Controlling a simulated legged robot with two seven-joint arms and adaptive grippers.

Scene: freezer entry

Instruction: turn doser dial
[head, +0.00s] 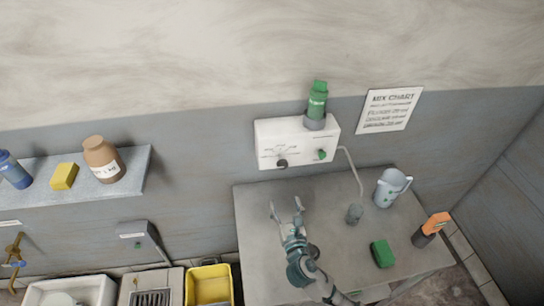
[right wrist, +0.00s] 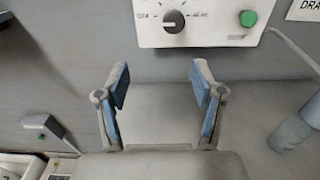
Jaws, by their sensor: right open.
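The doser (head: 297,143) is a white box on the wall above the grey table, with a green bottle (head: 317,100) upright on top. Its dark dial (head: 282,163) is low on the front face, left of a green button (head: 321,155). In the right wrist view the dial (right wrist: 173,22) shows a white pointer mark and printed settings around it; the green button (right wrist: 248,18) is to its right. My right gripper (head: 287,208) is open and empty over the table, below and apart from the dial. My left gripper is not in view.
A grey-blue jug (head: 390,188), a small grey cup (head: 354,213) under the doser's hose, a green block (head: 382,253) and an orange-and-dark item (head: 431,229) are on the table. A shelf (head: 135,173) and yellow bin (head: 208,285) are left.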

